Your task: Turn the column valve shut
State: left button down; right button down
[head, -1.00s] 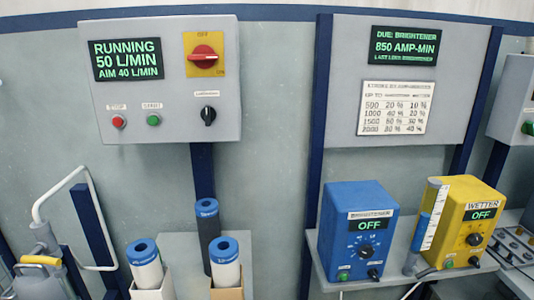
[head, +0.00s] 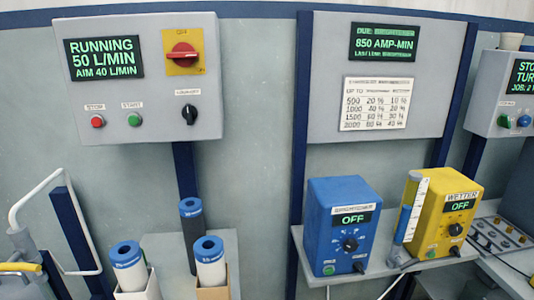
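A grey control box (head: 145,75) hangs on the wall at the upper left of the head view. Its screen (head: 104,58) reads RUNNING, 50 L/MIN, AIM 40 L/MIN. It carries a red rotary switch on a yellow plate (head: 182,53), a red STOP button (head: 97,121), a green START button (head: 134,119) and a black knob (head: 188,114) with a small label that I cannot read surely. No column valve can be made out in this view. Neither of my grippers is in view.
A blue dosing unit (head: 340,228) and a yellow WETTER unit (head: 450,225), both reading OFF, stand on a shelf at right. A white-handled trolley (head: 20,205) is at the left edge.

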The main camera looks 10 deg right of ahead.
aim_at(402, 266)
jog(key=z, duration=1.2)
